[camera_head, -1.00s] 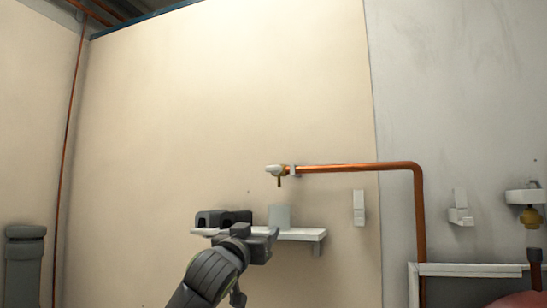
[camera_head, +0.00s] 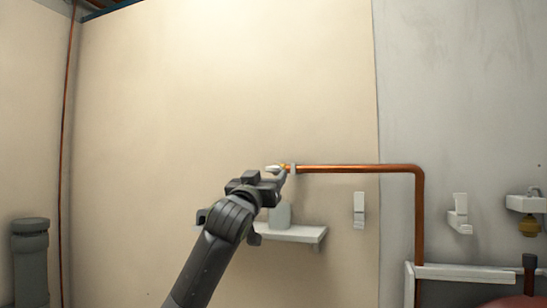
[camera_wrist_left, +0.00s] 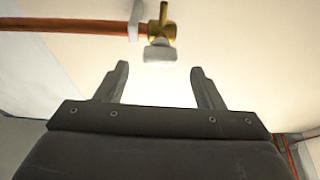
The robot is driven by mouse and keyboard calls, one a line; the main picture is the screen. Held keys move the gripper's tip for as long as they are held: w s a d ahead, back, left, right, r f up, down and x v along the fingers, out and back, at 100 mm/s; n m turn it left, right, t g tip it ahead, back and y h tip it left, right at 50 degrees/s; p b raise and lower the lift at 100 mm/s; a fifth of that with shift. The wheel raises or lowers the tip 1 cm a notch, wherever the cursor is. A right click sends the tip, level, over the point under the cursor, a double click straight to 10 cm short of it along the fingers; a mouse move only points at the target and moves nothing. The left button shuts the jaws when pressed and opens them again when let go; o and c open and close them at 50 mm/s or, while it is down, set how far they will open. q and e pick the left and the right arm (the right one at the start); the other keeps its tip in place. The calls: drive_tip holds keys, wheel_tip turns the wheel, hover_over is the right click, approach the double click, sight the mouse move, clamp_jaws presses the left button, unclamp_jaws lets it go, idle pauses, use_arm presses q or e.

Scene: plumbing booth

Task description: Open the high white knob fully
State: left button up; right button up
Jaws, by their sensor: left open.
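The white knob (camera_head: 273,168) sits on the end of a brass valve at the left end of the high copper pipe. In the left wrist view the knob (camera_wrist_left: 160,51) shows just beyond the fingertips, roughly centred between them, with the brass valve body (camera_wrist_left: 161,30) behind it. My left gripper (camera_wrist_left: 160,68) is open and empty. In the head view my left gripper (camera_head: 281,180) reaches up from below, close under the knob, and partly hides the valve. I cannot tell whether a finger touches it. My right gripper is not in view.
The copper pipe (camera_head: 355,168) runs right along the wall, then bends down. A white shelf (camera_head: 300,233) with a pale container (camera_head: 281,214) stands behind and below my left arm. A white wall fitting (camera_head: 359,209) is to the right. The wall above the knob is clear.

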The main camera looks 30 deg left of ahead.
sight(272, 170)
use_arm(q)
drive_tip(key=p+x, duration=0.3)
drive_tip(key=x, duration=0.3)
drive_tip(key=shift+c, duration=0.3)
drive_tip(key=c, duration=0.9)
